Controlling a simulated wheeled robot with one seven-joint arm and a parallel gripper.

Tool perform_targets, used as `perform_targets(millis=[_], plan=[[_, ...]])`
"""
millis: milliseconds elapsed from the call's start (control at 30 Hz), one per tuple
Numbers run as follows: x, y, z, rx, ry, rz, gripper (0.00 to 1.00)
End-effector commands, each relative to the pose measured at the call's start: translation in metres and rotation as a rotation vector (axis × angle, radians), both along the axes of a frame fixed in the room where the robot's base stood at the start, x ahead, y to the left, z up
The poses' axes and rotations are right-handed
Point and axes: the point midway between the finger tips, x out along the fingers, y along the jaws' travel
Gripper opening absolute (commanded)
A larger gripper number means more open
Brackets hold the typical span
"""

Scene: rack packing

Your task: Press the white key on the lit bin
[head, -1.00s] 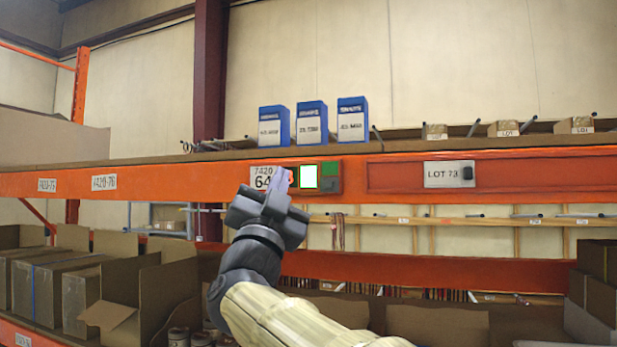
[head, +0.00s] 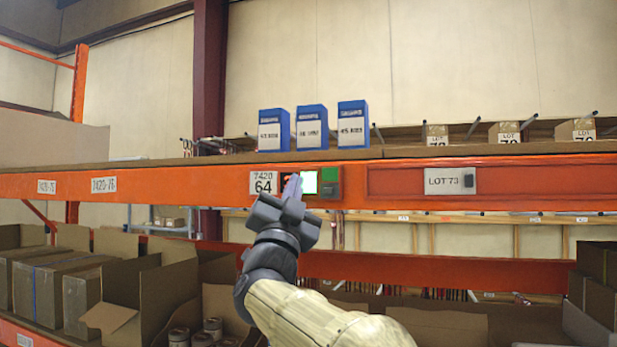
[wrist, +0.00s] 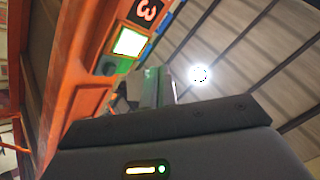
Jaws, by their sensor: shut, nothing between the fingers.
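The white key (head: 309,182) glows on a small module on the orange shelf beam. It also shows lit in the wrist view (wrist: 129,41). A green square (head: 329,174) and a dark button (head: 329,190) sit to its right in the head view. A red digit display (wrist: 145,10) reading 3 is beside the key; in the head view my gripper mostly covers it. My gripper (head: 292,184) is shut and empty, its fingertips just left of the white key and overlapping its left edge in the picture. Whether they touch the module cannot be told.
A label reading 7420 64 (head: 263,183) is left of the module, and a LOT 73 plate (head: 450,181) is to the right. Blue boxes (head: 311,128) stand on the shelf above. Cardboard boxes (head: 90,290) fill the lower shelf at left.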

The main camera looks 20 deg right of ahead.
Motion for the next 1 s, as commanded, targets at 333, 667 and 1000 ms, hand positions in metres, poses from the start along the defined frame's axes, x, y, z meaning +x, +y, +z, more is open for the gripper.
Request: perform_targets(millis=[333, 667, 1000], plan=[[0.025, -0.019, 0.000, 0.001, 0.000, -0.001, 0.00], [0.026, -0.020, 0.000, 0.000, -0.001, 0.000, 0.00], [0.026, -0.019, 0.000, 0.000, -0.001, 0.000, 0.00]])
